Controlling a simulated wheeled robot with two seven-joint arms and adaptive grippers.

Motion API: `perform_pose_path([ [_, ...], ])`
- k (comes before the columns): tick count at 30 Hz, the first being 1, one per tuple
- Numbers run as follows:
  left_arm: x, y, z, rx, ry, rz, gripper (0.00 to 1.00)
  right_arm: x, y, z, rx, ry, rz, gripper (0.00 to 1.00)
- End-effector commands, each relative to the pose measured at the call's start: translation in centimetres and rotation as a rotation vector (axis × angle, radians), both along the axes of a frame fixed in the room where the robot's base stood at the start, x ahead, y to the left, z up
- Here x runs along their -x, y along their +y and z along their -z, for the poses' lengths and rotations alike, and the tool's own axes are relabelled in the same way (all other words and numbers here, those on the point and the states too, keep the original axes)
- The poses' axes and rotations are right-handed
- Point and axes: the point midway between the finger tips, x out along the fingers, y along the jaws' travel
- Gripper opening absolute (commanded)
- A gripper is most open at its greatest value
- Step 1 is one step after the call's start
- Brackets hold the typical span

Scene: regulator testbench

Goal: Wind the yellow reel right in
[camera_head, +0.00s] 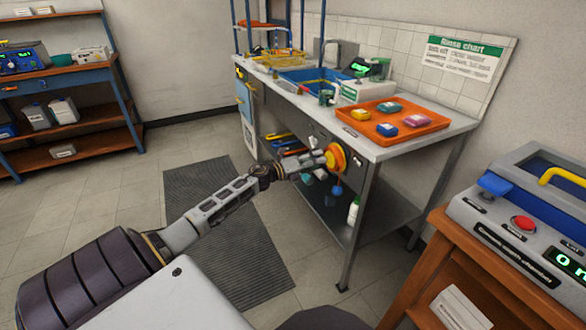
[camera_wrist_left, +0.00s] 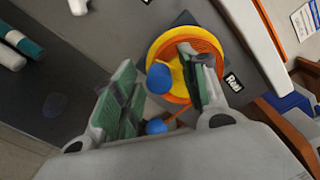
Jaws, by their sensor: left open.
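A blue knob (camera_wrist_left: 158,78) stands out at the reel's lower left edge in that view. A blue ball (camera_head: 337,190) hangs below the reel; in the wrist view an orange cord runs to it (camera_wrist_left: 156,127). My left gripper (camera_head: 322,162) is open at the reel's front. Its fingers (camera_wrist_left: 157,60) stand on either side of the blue knob; contact cannot be told. My right gripper is out of view.
An orange tray (camera_head: 430,128) with several coloured pieces sits on the bench top, near a blue sink (camera_head: 310,80). A lower shelf (camera_head: 375,215) holds a white bottle (camera_head: 353,210). A wooden stand with a grey device (camera_head: 490,225) is at right. The floor mat (camera_head: 205,190) is clear.

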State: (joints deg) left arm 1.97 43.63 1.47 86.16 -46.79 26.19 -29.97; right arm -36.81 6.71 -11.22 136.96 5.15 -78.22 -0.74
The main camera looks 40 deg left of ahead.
Motion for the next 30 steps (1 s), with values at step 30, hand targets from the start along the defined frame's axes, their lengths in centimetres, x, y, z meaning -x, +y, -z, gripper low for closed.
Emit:
perform_pose_path([
  [30,6.6,2.7,0.1,0.0,0.002,-0.001,0.43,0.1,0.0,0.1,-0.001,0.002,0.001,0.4],
])
